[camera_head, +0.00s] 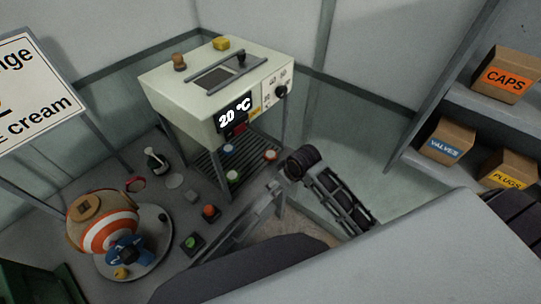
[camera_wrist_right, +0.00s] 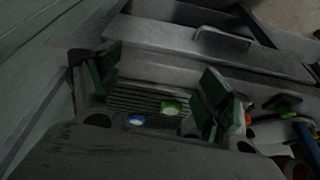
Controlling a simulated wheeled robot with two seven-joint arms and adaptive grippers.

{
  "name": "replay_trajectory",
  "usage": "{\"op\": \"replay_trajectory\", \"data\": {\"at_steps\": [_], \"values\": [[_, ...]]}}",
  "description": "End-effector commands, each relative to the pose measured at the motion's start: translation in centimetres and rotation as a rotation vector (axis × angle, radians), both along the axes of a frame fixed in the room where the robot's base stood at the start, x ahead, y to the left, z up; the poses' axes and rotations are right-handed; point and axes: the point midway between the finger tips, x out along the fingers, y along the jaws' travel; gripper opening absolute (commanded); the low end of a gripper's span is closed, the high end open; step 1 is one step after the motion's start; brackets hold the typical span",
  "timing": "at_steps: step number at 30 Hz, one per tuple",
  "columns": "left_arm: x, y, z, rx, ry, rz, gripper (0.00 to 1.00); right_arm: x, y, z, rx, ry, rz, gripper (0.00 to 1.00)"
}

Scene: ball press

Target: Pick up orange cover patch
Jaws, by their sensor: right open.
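An orange-red and white round patch (camera_head: 270,155), which looks like the orange cover patch, lies on the slatted rack under the white machine, near its right side. In the right wrist view the blue patch (camera_wrist_right: 136,120) and green patch (camera_wrist_right: 170,108) show between the fingers; I cannot make out the orange one there. My right gripper (camera_head: 284,180) is at the rack's front right; in the wrist view it (camera_wrist_right: 160,68) is open and empty. My left gripper is out of view.
The white machine (camera_head: 180,90) showing 20 °C stands above the rack on legs, with one near my right gripper. At left are a striped ball (camera_head: 108,234) on a round plate and red (camera_head: 210,212) and green (camera_head: 193,242) buttons. Shelves with boxes (camera_head: 447,141) stand right.

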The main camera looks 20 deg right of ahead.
Motion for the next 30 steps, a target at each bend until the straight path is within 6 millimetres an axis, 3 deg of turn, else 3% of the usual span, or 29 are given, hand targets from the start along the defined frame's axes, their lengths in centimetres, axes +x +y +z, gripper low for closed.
{"op": "replay_trajectory", "data": {"at_steps": [11, 21, 30], "values": [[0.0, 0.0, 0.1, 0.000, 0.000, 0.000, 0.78, 6.6, -1.9, 2.4, 0.000, -0.020, 0.086, 0.79], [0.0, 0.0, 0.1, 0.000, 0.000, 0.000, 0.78, 12.4, -5.1, 4.8, 0.005, -0.034, 0.115, 0.79], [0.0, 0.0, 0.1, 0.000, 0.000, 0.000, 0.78, 14.6, -6.6, 6.1, 0.012, -0.039, 0.117, 0.79]]}}
